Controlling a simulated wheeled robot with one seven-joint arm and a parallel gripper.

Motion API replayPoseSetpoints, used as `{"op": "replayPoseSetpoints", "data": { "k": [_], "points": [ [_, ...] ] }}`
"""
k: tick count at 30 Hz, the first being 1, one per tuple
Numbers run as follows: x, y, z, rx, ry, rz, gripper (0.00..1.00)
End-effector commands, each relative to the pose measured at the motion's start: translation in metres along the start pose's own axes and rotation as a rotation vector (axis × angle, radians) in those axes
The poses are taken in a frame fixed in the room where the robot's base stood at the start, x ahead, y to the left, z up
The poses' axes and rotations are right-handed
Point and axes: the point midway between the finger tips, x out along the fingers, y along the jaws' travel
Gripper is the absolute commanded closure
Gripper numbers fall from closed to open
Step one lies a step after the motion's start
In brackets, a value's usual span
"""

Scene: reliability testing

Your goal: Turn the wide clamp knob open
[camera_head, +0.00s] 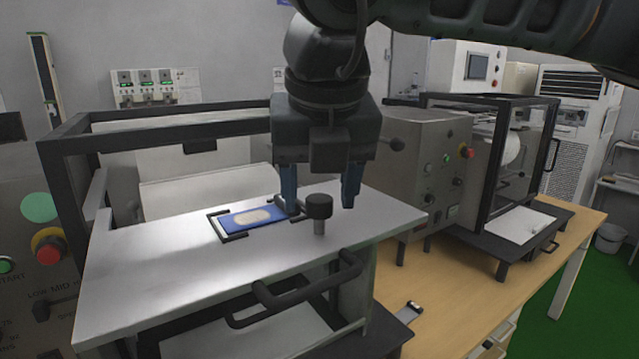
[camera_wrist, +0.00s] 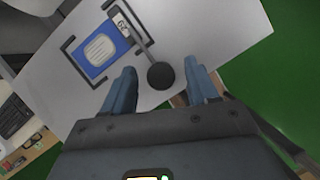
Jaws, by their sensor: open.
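The clamp knob (camera_head: 319,206) is a dark round cap on a short grey post on the metal plate (camera_head: 150,262). The blue sample (camera_head: 236,219) with a pale oval lies in a black bracket left of the knob.
A black handle (camera_head: 300,290) sticks out from the plate's front edge. A dark frame (camera_head: 150,122) rises behind the plate. A grey control box (camera_head: 400,165) with a red button stands to the right. The wooden table (camera_head: 470,285) is mostly clear at front right.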

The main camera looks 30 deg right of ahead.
Motion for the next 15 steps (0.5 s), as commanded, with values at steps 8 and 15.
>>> {"op": "replayPoseSetpoints", "data": {
  "k": [8,15],
  "points": [
    [-0.0003,0.0000,-0.0001,0.000,0.000,0.000,0.59],
    [-0.0004,-0.0001,0.0000,0.000,0.000,0.000,0.82]
  ]
}}
